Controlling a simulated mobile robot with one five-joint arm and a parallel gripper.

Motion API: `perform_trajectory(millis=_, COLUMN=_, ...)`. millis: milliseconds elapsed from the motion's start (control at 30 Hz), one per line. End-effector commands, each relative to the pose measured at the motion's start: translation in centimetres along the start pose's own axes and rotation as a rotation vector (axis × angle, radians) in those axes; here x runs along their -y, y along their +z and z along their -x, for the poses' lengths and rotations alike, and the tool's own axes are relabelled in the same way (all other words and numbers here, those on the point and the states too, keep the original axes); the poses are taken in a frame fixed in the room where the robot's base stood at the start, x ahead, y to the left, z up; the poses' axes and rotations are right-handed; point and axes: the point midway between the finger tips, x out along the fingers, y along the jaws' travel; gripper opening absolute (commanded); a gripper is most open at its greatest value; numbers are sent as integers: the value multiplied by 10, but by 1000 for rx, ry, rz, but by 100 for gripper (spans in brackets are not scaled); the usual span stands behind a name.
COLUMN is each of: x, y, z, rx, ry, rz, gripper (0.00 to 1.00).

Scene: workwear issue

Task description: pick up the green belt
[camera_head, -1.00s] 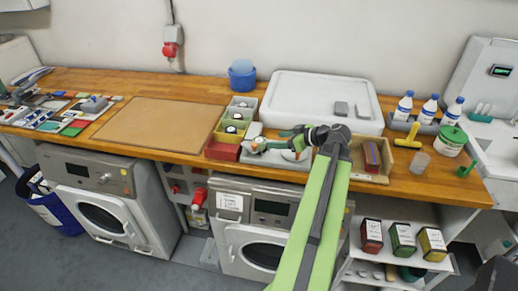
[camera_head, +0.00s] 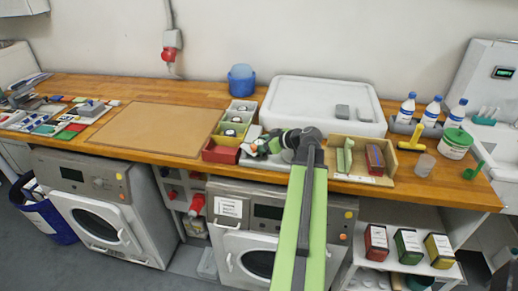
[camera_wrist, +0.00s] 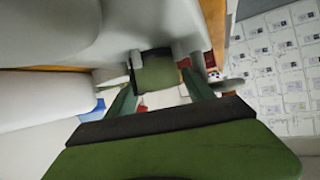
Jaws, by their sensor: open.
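My gripper (camera_head: 262,146) is open, low over a small grey tray (camera_head: 262,161) near the front of the wooden counter. In the wrist view its two dark green fingers (camera_wrist: 160,97) stand apart. A dark green piece (camera_wrist: 158,72) shows beyond and between them, against grey surfaces; I cannot tell whether it is the belt. In the head view an upright light green item (camera_head: 345,156) is in a wooden tray (camera_head: 352,178) to the right of my arm. I cannot tell whether that is the belt either. My wrist and arm hide part of the grey tray.
Red, yellow and pale bins (camera_head: 221,152) stand just left of my gripper. A large white box (camera_head: 320,100) is behind. A red item (camera_head: 375,157) shares the wooden tray. Bottles (camera_head: 432,110) and a yellow T-shaped thing (camera_head: 411,138) are at right. A bare brown mat (camera_head: 160,126) leaves room at left.

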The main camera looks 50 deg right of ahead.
Motion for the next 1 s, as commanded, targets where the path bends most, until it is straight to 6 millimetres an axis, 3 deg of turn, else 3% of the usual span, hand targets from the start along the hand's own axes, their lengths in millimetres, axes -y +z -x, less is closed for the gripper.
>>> perform_trajectory(millis=67, x=0, y=0, z=0, rx=0, ry=0, rz=0, gripper=57)
perform_trajectory(millis=433, x=0, y=0, z=0, rx=0, ry=0, rz=1, gripper=10)
perform_trajectory(millis=767, x=0, y=-7, z=4, rx=-1, ry=-1, rz=1, gripper=10)
perform_trajectory(millis=1000, x=0, y=-39, z=21, rx=-1, ry=-1, rz=1, gripper=10)
